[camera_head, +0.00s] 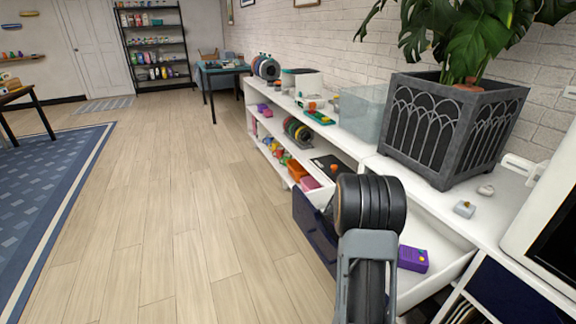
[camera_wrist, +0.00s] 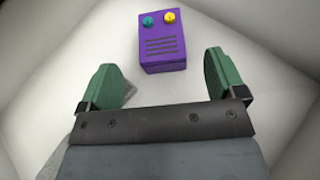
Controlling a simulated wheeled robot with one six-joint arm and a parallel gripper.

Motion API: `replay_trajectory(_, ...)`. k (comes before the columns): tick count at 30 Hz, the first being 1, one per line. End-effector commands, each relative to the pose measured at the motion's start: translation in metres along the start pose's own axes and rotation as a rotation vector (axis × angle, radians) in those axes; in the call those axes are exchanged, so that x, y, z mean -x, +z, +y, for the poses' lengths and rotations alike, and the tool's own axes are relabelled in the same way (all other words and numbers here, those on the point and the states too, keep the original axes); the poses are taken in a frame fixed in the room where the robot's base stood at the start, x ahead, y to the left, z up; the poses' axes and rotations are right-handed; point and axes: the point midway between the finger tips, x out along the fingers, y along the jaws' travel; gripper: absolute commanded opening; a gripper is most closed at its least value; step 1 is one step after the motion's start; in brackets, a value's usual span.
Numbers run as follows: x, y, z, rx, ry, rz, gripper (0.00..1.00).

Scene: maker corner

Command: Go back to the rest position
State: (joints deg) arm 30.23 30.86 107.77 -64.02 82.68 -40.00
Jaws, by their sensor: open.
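My gripper (camera_wrist: 160,88) shows in the wrist view with its two green fingers wide apart and nothing between them. A purple box (camera_wrist: 163,42) with a teal knob, a yellow knob and dark slots lies on the white drawer floor (camera_wrist: 215,25), beyond the fingertips and apart from them. In the head view the purple box (camera_head: 413,259) sits inside the pulled-out drawer (camera_head: 448,262), just right of my arm. My arm reaches over the drawer and hides part of it; the gripper itself is hidden in that view.
A white shelf unit (camera_head: 352,148) runs along the brick wall. A large planter (camera_head: 445,130), a clear box (camera_head: 362,108) and a small grey device (camera_head: 464,209) stand on its top. The drawer has a dark blue front (camera_head: 313,228). Wooden floor (camera_head: 190,200) to the left is clear.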

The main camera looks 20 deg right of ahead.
Motion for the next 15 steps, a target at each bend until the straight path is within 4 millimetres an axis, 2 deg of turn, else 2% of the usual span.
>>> replay_trajectory(5,0.008,0.008,-0.003,-0.018,0.006,0.020,0.89)
replay_trajectory(8,0.035,0.029,-0.015,-0.081,0.018,0.095,0.89)
replay_trajectory(11,0.080,0.060,-0.039,-0.194,0.032,0.241,0.89)
replay_trajectory(15,0.156,0.104,-0.090,-0.384,0.023,0.532,0.89)
